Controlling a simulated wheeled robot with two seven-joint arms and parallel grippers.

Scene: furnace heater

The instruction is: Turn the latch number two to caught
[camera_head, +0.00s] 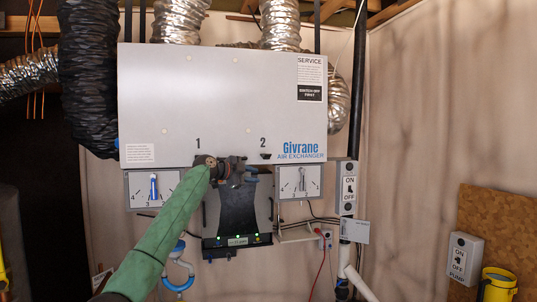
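Latch number two (265,156) is a small dark piece at the lower edge of the grey air exchanger cabinet (220,100), just under the printed 2. My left arm, in a green sleeve, reaches up from the lower left. My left gripper (246,171) is at the cabinet's lower edge, just left of and slightly below latch two. A small gap seems to show between them; I cannot tell the depth. Its fingers are too small and dark to show whether they are open. Latch one, under the printed 1, is hidden behind my gripper and wrist. My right gripper is not in view.
Dial panels (153,188) and (300,182) hang below the cabinet on both sides. A dark unit with small lights (237,241) sits between them. An ON/OFF switch (349,188) and pipes are at right. A pump switch (465,259) and yellow container (498,284) stand lower right.

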